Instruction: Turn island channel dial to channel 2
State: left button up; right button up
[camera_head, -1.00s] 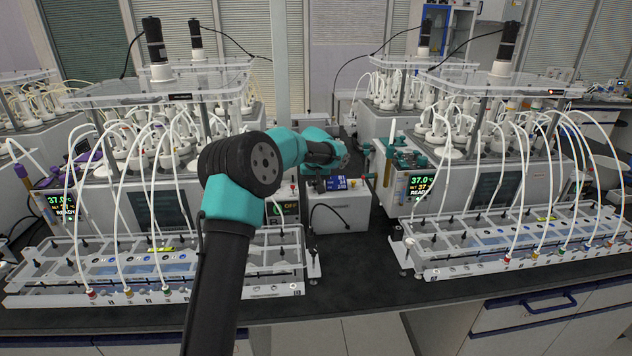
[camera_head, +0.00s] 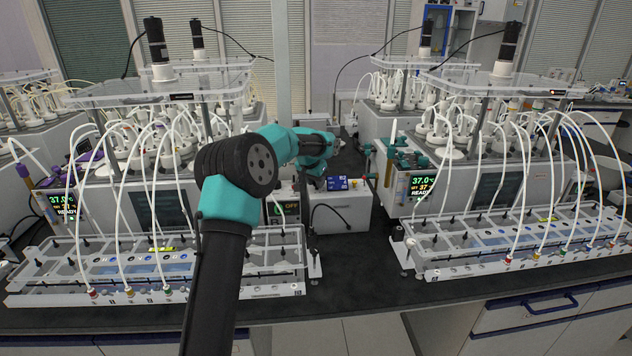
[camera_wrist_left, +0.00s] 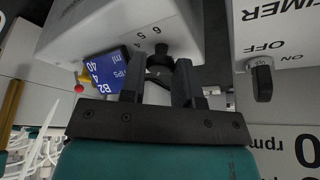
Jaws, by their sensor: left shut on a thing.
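The island unit is a white box (camera_head: 342,208) on the bench between the two reactor stations, with a small blue display (camera_head: 337,184). The left wrist view shows its white casing (camera_wrist_left: 110,35) upside down, its blue display (camera_wrist_left: 108,75), printed numbers including 4, 5 and 6, and a black channel dial (camera_wrist_left: 162,50). My left gripper (camera_wrist_left: 159,66) has its fingers on either side of the dial and is shut on it. The dial's pointer position is hard to tell. In the head view my arm hides the dial and fingertips. My right gripper is not in view.
A second white unit with a black ON/OFF timer switch (camera_wrist_left: 262,82) is close on the right in the wrist view. Tube racks (camera_head: 150,292) (camera_head: 530,262) stand on both sides. The dark bench (camera_head: 350,285) in front of the island unit is clear.

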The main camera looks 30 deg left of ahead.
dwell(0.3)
pick_arm(q)
jog(key=o, duration=0.6)
jog(key=shift+o, duration=0.2)
jog(key=shift+r, duration=0.1)
jog(key=v, duration=1.7)
jog(key=shift+r, duration=0.2)
